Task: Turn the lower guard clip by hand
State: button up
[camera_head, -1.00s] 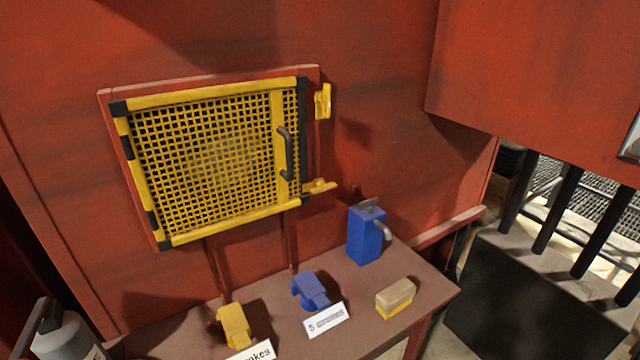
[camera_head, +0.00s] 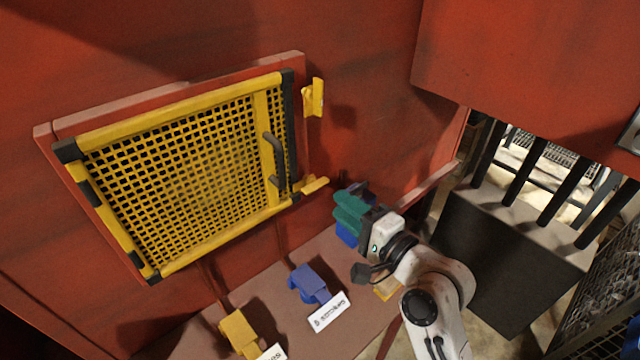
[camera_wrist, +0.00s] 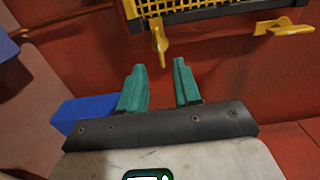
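The lower guard clip (camera_head: 314,186) is a yellow tab at the bottom right corner of the yellow mesh guard (camera_head: 190,165). It lies across the frame edge and points right, away from the guard. In the wrist view the lower clip (camera_wrist: 160,44) lies just beyond the gap between my fingertips, not touching them. My gripper (camera_head: 340,208) has teal fingers, is open and empty, and is right of and slightly below the clip. Its two fingers also show apart in the wrist view (camera_wrist: 159,66). The upper clip (camera_head: 314,97) stands upright beside the guard's right edge, and shows in the wrist view (camera_wrist: 284,27).
A dark handle (camera_head: 276,162) stands out from the guard's right side. Below is a shelf (camera_head: 270,320) with a blue padlock-like block (camera_head: 308,284), a yellow one (camera_head: 240,332) and labels. A blue box (camera_head: 346,236) is partly hidden behind my gripper. The red wall right of the clips is clear.

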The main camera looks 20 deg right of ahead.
aim_at(319, 188)
jog(key=p+x, duration=0.1)
jog(key=x, duration=0.6)
jog(key=shift+c, duration=0.2)
jog(key=shift+f, duration=0.1)
grip_shut()
